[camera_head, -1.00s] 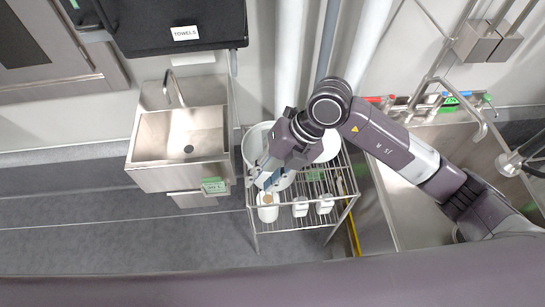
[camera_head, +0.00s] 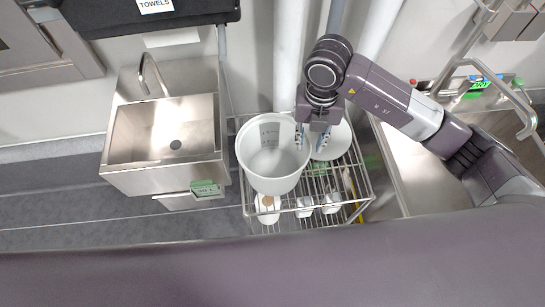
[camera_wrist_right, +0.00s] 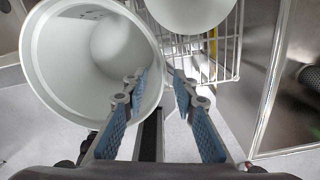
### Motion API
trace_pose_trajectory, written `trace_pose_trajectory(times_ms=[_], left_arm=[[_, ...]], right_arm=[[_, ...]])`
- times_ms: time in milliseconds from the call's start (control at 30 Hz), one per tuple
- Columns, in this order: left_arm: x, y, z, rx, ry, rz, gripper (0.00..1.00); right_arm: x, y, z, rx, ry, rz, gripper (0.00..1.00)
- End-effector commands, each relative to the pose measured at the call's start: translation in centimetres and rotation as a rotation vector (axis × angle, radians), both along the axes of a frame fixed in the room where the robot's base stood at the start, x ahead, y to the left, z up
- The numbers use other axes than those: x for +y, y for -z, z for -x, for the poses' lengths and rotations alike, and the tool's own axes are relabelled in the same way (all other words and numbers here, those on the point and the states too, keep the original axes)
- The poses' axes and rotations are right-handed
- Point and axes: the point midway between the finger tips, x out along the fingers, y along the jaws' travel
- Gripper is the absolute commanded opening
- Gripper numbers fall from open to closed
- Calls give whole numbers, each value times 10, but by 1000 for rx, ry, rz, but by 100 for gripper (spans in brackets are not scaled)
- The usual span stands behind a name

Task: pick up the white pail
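The white pail (camera_head: 268,165) is an open, round, upright bucket on the wire rack. In the right wrist view the pail (camera_wrist_right: 55,60) fills the left side, with its opening and inside wall showing. My right gripper (camera_head: 311,142) is at the pail's right-hand rim, fingers pointing down. In the wrist view its blue-padded fingers (camera_wrist_right: 157,79) are spread apart. The left finger overlaps the pail's opening and the right finger is outside it, with the rim's edge between them. I see no grip on the rim. My left gripper is not in view.
A second white round container (camera_head: 336,138) stands right of the pail, close to the gripper. Small white containers (camera_head: 304,205) sit lower on the wire rack (camera_head: 345,208). A steel sink (camera_head: 170,135) is at left, and pipes (camera_head: 288,60) run behind the rack.

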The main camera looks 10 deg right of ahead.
Motion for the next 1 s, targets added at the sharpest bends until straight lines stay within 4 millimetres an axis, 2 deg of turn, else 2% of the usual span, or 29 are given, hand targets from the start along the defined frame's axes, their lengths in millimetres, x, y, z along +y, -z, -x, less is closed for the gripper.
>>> trace_pose_trajectory(times_ms=[67,367,533,700,967,1000], left_arm=[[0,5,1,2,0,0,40],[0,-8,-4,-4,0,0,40],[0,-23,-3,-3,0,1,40],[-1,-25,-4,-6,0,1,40],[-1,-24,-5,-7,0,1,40],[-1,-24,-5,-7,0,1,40]], right_arm=[[0,7,0,0,1,0,26],[2,34,0,4,1,-1,26],[6,58,-3,5,1,0,26],[5,79,-4,3,1,-1,26],[5,83,-4,0,-1,-1,26],[5,82,-4,0,-1,-1,22]])
